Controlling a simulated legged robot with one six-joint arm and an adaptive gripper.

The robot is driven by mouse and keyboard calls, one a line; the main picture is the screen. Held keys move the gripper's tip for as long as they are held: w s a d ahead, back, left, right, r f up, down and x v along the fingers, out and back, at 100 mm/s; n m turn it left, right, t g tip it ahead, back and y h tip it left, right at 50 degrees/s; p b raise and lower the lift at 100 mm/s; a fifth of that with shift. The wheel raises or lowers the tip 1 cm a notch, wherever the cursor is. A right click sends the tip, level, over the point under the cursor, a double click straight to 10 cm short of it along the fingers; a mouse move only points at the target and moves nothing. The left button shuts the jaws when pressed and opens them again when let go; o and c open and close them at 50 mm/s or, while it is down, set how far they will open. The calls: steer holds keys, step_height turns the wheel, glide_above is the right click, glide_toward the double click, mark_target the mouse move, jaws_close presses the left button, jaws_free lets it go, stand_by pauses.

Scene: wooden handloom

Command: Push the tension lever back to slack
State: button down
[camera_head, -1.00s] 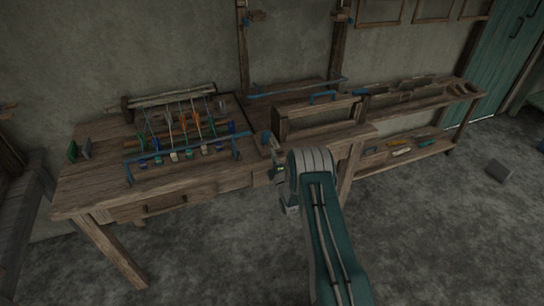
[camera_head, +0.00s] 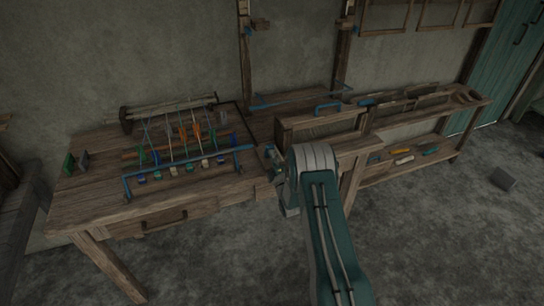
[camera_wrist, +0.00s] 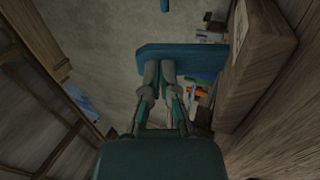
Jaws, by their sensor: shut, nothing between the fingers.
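The wooden handloom stands on the table (camera_head: 85,205) at the left in the head view, with a blue bar (camera_head: 190,160) across coloured threads. A small blue-grey part, apparently the tension lever (camera_head: 270,153), sits at the table's right end beside my arm. In the wrist view a flat blue piece (camera_wrist: 205,57), likely the lever's handle, lies across just beyond the fingertips. My gripper (camera_wrist: 160,70) is shut and empty, its fingertips at the blue piece's lower edge; I cannot tell whether they touch. In the head view my arm mostly hides the gripper.
A long bench (camera_head: 430,115) with a lower shelf continues right. In the wrist view a wooden beam (camera_wrist: 260,60) runs close along the right.

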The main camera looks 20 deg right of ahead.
mark_target(269, 145)
steer(key=shift+w+r+g, duration=0.15)
steer(key=shift+r+g, duration=0.1)
steer(key=shift+g, duration=0.15)
steer(key=w+g, duration=0.1)
steer(key=r+g, duration=0.1)
steer(key=g, duration=0.1)
steer(key=shift+w+r, duration=0.2)
steer(key=shift+w, duration=0.2)
steer(key=w+g, duration=0.2)
steer(key=g, duration=0.1)
steer(key=shift+a+r, duration=0.1)
steer(key=shift+r, duration=0.1)
steer(key=shift+f, duration=0.1)
